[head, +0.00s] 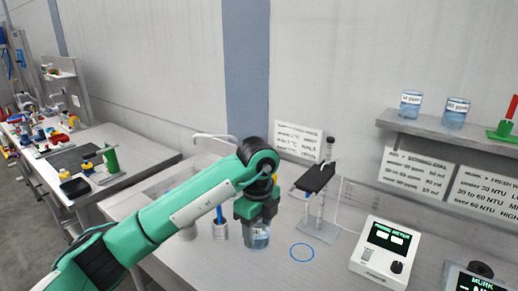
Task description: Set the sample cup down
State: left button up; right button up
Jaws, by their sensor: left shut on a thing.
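My left gripper (257,222) points down over the bench and is shut on the sample cup (257,239), a clear bluish cup with a pale label. The gripper hides the top of the cup. I cannot tell whether the cup's base touches the bench. A blue ring (302,252) is marked on the bench to the right of the cup, and the ring is empty. My right gripper is not in view.
A stand with a black clamp (315,178) is behind the ring. A white meter with a green display (386,250) stands to the right, and a dark-screened meter (476,280) is at the corner. Labelled cups (455,114) sit on a wall shelf (450,132). A sink (178,180) lies behind my arm.

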pick_arm(q)
jog(key=shift+s+a+f+m, duration=0.15)
jog(key=shift+a+f+m, duration=0.4)
jog(key=shift+m, duration=0.45)
jog(key=s+a+f+n, duration=0.6)
jog(key=a+n, duration=0.4)
jog(key=n, duration=0.4)
jog(key=s+a+f+n, duration=0.6)
jog(key=a+n, duration=0.4)
jog(key=n, duration=0.3)
jog(key=shift+s+n, duration=0.4)
jog(key=shift+s, duration=0.35)
jog(key=shift+f, duration=0.1)
